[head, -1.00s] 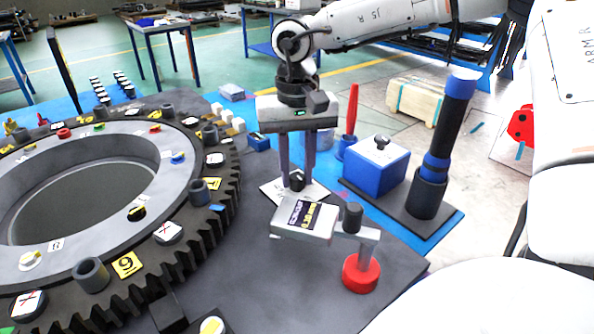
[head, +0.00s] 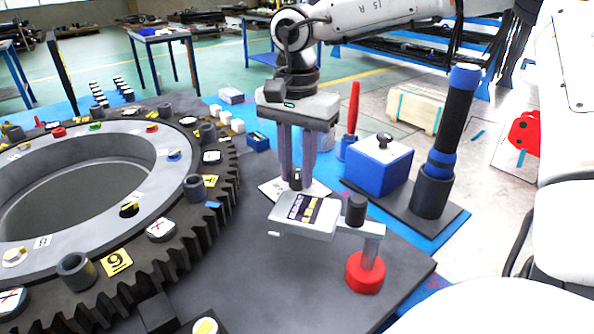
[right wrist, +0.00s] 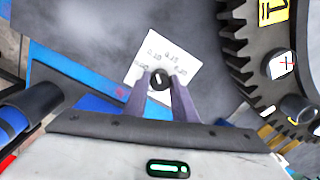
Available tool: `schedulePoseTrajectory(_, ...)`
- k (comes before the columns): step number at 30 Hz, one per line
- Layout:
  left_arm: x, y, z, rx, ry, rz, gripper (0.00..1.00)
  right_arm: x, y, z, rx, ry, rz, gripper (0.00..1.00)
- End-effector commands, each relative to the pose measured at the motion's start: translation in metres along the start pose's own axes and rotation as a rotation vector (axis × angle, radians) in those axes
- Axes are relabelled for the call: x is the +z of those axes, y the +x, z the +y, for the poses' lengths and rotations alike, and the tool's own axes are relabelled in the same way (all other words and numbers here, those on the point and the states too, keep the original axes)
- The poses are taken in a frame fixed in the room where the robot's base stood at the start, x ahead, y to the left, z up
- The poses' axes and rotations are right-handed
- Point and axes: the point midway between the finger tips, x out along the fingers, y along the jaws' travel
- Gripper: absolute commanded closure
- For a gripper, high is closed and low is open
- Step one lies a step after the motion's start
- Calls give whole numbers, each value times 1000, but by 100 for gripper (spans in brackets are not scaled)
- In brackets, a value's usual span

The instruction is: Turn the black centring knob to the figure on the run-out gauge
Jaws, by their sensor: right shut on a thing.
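The black centring knob (head: 296,180) stands on a white scale plate (head: 318,190) on the dark table. In the right wrist view the knob (right wrist: 159,79) shows a white pointer mark, and printed figures fan around it on the plate (right wrist: 178,50). My right gripper (head: 297,178) points down, with both fingers closed on the knob. The run-out gauge (head: 303,216) is a grey box in front of it with a dark label and yellow characters, too small to read surely. It is joined to a post on a red round base (head: 366,272). My left gripper is out of view.
A large dark gear ring (head: 200,235) with tags and posts fills the left. Right of the knob stand a blue box (head: 377,165) with a black knob and a tall black-and-blue cylinder (head: 452,125). The dark table (head: 270,290) is clear in front of the gauge.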

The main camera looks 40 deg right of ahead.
Motion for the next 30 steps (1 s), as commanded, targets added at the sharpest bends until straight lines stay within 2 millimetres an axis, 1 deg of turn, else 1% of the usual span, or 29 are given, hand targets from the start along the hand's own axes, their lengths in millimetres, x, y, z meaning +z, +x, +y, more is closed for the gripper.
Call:
schedulePoseTrajectory(6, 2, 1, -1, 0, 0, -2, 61, 0, 0, 0, -1, 51, 0, 98)
schedulePoseTrajectory(19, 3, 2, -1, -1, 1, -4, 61, 0, -1, 0, -1, 60, 0, 98)
schedulePoseTrajectory(20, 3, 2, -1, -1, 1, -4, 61, 0, -1, 0, -1, 60, 0, 74)
schedulePoseTrajectory(21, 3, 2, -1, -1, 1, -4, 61, 0, -1, 0, -1, 60, 0, 67)
schedulePoseTrajectory(23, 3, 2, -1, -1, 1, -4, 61, 0, -1, 0, -1, 60, 0, 57)
schedulePoseTrajectory(30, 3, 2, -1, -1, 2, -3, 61, 0, 0, 0, -1, 59, 0, 57)
